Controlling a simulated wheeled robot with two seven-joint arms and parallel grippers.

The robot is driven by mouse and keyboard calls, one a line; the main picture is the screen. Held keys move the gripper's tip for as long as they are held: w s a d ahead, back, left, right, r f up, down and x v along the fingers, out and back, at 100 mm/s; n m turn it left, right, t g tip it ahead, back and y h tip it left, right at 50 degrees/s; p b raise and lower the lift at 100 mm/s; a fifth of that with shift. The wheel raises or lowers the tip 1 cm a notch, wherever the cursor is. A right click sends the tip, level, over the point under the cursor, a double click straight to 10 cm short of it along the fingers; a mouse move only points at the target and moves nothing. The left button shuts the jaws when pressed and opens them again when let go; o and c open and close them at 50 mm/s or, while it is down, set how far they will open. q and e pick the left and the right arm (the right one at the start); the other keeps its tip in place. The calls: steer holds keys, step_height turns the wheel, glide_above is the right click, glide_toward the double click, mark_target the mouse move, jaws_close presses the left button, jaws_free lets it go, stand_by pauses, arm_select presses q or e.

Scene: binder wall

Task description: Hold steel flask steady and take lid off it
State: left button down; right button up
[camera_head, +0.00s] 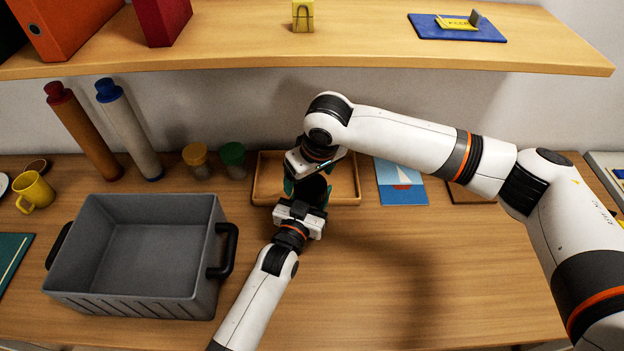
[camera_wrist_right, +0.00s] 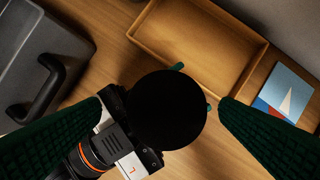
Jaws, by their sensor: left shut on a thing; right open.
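In the right wrist view, a round black disc, apparently the lid of the steel flask (camera_wrist_right: 167,110), is seen from above. The flask's steel body is hidden beneath it. In the head view the dark flask top (camera_head: 314,189) shows small between my two grippers. My left gripper (camera_head: 303,203) is shut on the flask from the near side; its teal fingertips show beside the disc in the wrist view. My right gripper (camera_head: 307,168) is open above the flask. In the wrist view its green fingers (camera_wrist_right: 162,102) are on both sides of the disc, with gaps visible.
A wooden tray (camera_head: 346,200) lies behind the flask, and a sailboat picture (camera_head: 402,182) to its right. A grey crate (camera_head: 140,205) with black handles stands left of my left arm. A shelf (camera_head: 360,48) overhangs the back. The right front of the table is clear.

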steer(key=shift+v, duration=0.9)
steer(key=shift+o, duration=0.5)
steer(key=shift+w+r, duration=0.15)
steer(key=shift+w, duration=0.15)
steer(key=shift+r+m, duration=0.3)
steer(key=shift+m, duration=0.4)
step_height(320, 180, up, 6)
steer(key=a+m+g+h, duration=0.1)
steer(key=m+h, duration=0.1)
steer(key=m, duration=1.2)
glide_above(316, 207)
steer(key=w+a, duration=0.1)
steer(key=w, duration=0.1)
steer(key=shift+h, duration=0.4)
steer(key=f, duration=1.1)
steer(key=shift+w+a, duration=0.2)
